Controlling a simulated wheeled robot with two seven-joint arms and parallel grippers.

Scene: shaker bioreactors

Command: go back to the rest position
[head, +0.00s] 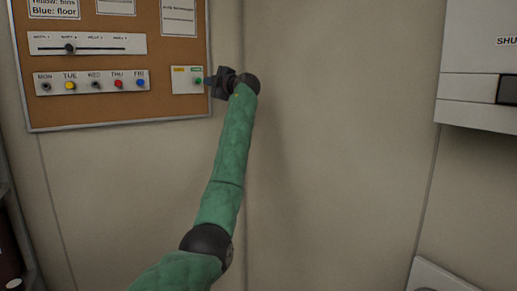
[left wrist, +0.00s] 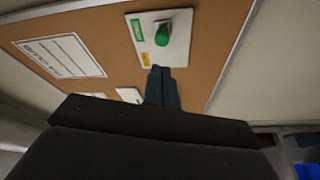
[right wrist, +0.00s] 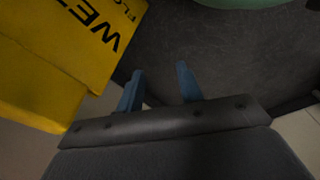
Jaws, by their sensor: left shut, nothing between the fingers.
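My left gripper (head: 209,81) is at the right end of the cork board (head: 105,108), close to a white panel with a green button (head: 198,81). In the left wrist view its fingers (left wrist: 163,72) are together and empty. They point at the panel (left wrist: 177,55) just short of the green button (left wrist: 162,36); whether they touch the panel I cannot tell. My right gripper (right wrist: 160,72) shows only in the right wrist view. Its two blue fingers stand apart with nothing between them, over a dark surface.
The board carries a slider strip (head: 88,44) and a row of coloured weekday knobs (head: 93,81). A white wall unit (head: 480,40) hangs at the right, with bare wall between. A yellow wet-floor sign (right wrist: 70,50) stands close beside my right gripper.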

